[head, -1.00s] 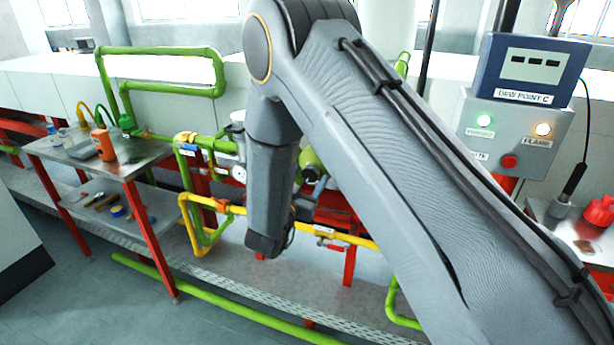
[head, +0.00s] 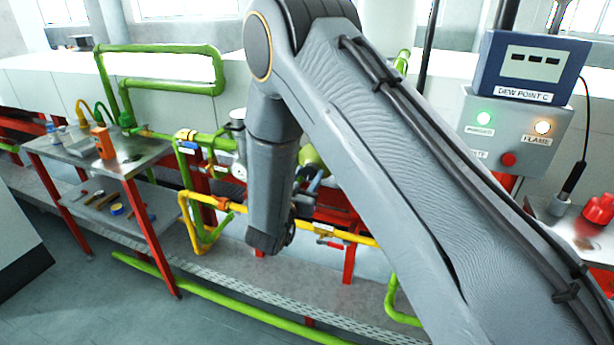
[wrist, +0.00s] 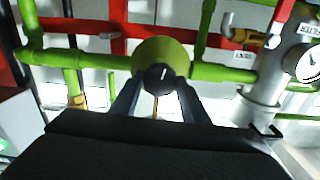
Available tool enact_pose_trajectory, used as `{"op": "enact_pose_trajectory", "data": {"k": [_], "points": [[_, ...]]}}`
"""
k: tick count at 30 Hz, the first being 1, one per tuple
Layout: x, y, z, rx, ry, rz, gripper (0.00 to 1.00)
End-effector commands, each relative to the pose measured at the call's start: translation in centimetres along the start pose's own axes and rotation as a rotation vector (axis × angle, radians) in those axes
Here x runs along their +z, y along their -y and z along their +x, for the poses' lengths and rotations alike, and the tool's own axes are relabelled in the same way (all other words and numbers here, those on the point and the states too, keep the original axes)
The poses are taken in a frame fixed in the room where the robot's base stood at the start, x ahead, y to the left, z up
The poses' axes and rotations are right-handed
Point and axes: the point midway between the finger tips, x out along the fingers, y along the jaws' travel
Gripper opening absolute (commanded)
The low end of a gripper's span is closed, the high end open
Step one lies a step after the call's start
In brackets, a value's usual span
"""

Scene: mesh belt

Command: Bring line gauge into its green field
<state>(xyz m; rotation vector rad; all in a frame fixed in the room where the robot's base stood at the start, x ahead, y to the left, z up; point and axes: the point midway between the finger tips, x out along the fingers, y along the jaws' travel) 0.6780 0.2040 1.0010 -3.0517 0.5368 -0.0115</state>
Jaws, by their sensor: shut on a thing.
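The black knob (wrist: 157,78) has a white mark and sits in front of a round green regulator body (wrist: 160,54) in the wrist view. My gripper (wrist: 158,84) is shut on this knob, one finger on each side. In the head view the green body (head: 312,158) shows partly behind my arm, which hides most of the gripper. A round white gauge (wrist: 306,64) is cut by the right edge of the wrist view. A small gauge (head: 239,172) shows left of my arm in the head view. Its needle and any green field are too small to read.
Green pipes (wrist: 100,62), a yellow pipe (head: 345,237) and red supports (head: 349,265) surround the regulator closely. A small table (head: 150,158) with bottles and tools stands at left. A panel (head: 515,135) with lit green and amber lamps stands at right.

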Motion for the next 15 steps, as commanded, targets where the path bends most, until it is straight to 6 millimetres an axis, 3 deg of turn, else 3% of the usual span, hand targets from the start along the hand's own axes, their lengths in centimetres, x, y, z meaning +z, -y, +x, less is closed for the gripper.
{"op": "enact_pose_trajectory", "data": {"k": [15], "points": [[-0.06, 0.11, -0.03, -0.002, -0.001, -0.324, 0.19]]}}
